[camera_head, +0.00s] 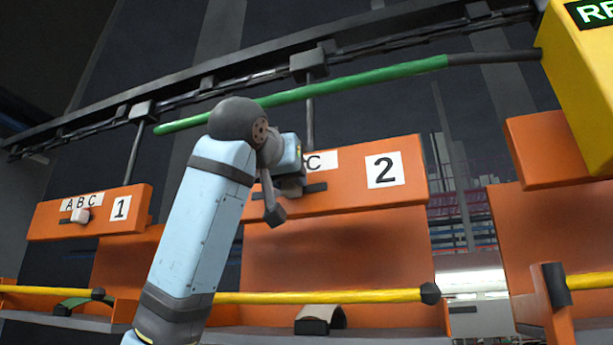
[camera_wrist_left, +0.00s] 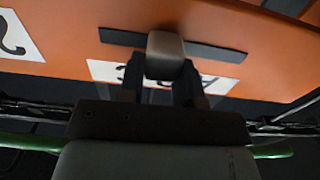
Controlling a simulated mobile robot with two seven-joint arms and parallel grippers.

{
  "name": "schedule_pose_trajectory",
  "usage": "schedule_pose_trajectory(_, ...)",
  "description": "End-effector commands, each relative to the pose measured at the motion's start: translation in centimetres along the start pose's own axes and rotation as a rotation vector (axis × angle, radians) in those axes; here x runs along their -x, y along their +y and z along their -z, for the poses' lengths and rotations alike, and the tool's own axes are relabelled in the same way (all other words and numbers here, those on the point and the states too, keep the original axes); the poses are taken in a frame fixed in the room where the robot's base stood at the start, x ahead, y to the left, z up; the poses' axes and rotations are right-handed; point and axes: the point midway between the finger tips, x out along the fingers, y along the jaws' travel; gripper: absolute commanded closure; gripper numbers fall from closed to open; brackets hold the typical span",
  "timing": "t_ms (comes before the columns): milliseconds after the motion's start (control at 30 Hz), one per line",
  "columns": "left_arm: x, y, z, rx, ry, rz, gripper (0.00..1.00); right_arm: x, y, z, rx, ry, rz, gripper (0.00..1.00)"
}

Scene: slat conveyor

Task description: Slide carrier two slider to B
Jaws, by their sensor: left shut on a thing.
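Carrier two (camera_head: 412,190) is an orange panel marked 2, with a white letter label and a dark slot (camera_head: 316,188). In the head view my left gripper (camera_head: 290,187) is at this slot and hides the slider; only the C of the label shows clearly. In the left wrist view, which is upside down, the grey slider knob (camera_wrist_left: 165,52) sits near the middle of the slot (camera_wrist_left: 215,53). My left gripper (camera_wrist_left: 161,82) is shut on the knob, its fingers covering the label's middle (camera_wrist_left: 218,84). My right gripper is not in view.
Carrier one (camera_head: 50,222) hangs at the left, its white slider (camera_head: 80,215) on its slot. A green rail (camera_head: 375,77) runs above, and a yellow bar (camera_head: 330,296) crosses below. A yellow box (camera_head: 585,80) stands at the upper right.

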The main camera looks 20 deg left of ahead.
Motion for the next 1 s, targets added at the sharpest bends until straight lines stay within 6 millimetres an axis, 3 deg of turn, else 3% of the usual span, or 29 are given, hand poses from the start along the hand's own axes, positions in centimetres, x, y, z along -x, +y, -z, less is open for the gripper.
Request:
schedule_pose_trajectory(100, 0.1, -1.4, 0.0, 0.002, 0.004, 0.002, 1.0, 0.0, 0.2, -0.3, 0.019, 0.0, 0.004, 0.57)
schedule_pose_trajectory(333, 0.1, -1.4, 0.1, 0.001, 0.003, 0.001, 1.0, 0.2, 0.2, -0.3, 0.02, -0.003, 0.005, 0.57)
schedule_pose_trajectory(367, 0.1, -1.4, 0.1, 0.001, 0.003, 0.001, 0.64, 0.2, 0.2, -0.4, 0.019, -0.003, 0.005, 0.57)
schedule_pose_trajectory(467, 0.1, -1.3, 0.1, 0.001, 0.003, 0.001, 0.43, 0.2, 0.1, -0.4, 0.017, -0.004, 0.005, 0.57)
schedule_pose_trajectory(767, 0.2, -1.3, 0.0, 0.0, 0.003, 0.001, 0.43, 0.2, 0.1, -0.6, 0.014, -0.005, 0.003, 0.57)
schedule_pose_trajectory(867, 1.0, -1.3, 0.0, 0.001, 0.005, 0.0, 0.43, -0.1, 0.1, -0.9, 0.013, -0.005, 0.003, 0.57)
schedule_pose_trajectory(1000, 3.5, -1.2, -0.3, 0.0, 0.007, -0.001, 0.43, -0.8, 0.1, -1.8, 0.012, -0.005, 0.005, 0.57)
